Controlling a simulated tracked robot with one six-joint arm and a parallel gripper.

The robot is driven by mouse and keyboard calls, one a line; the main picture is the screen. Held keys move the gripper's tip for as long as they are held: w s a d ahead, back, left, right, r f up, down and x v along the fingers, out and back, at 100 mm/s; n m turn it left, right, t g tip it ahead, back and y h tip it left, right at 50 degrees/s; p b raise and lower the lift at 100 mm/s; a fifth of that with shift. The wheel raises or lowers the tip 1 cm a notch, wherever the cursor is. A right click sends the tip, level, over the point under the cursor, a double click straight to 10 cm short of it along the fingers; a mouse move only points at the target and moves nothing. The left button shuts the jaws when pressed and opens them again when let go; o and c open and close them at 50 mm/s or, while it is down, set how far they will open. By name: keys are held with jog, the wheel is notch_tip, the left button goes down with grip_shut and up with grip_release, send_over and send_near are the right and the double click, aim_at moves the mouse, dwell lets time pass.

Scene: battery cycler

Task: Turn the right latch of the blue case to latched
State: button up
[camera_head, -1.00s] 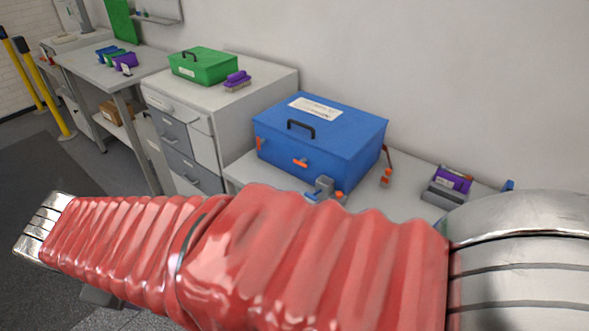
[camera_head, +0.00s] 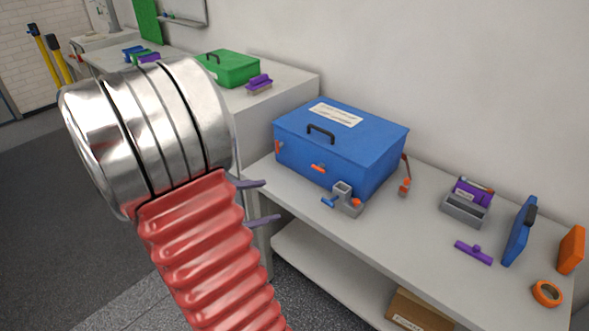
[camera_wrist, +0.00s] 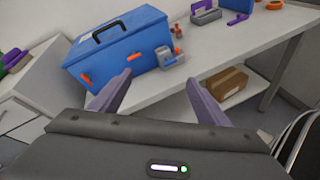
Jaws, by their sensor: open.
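The blue case (camera_head: 345,145) stands closed on the white bench, with a black handle and a white label on its lid. Its right latch (camera_head: 318,168) is a small orange bar lying about level on the front face; it also shows in the wrist view (camera_wrist: 133,57). Its left latch (camera_head: 278,147) is orange and stands upright in the head view. My gripper (camera_head: 256,203) is open and empty, in front of the case and apart from it. In the wrist view its two purple fingers (camera_wrist: 155,84) spread below the case, nearer the camera.
A grey fixture (camera_head: 348,203) with blue and orange parts stands close before the case's right front corner. A grey holder with a purple item (camera_head: 465,207) and a purple tool (camera_head: 474,252) lie right. A green case (camera_head: 228,68) stands left. A cardboard box (camera_head: 420,312) is below.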

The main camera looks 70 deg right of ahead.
aim_at(320, 168)
jog(key=s+d+f+n+t+h, duration=0.1)
jog(key=d+f+n+h, duration=0.4)
jog(key=d, duration=0.7)
notch_tip(320, 168, down, 4)
jog(key=n, duration=0.2)
jog(key=shift+s+r+n, duration=0.15)
jog(key=shift+r+n, duration=0.1)
jog(key=shift+n, duration=0.15)
jog(key=x, duration=1.4)
jog(key=shift+r, duration=0.1)
jog(key=shift+a, duration=0.15)
jog(key=c, duration=1)
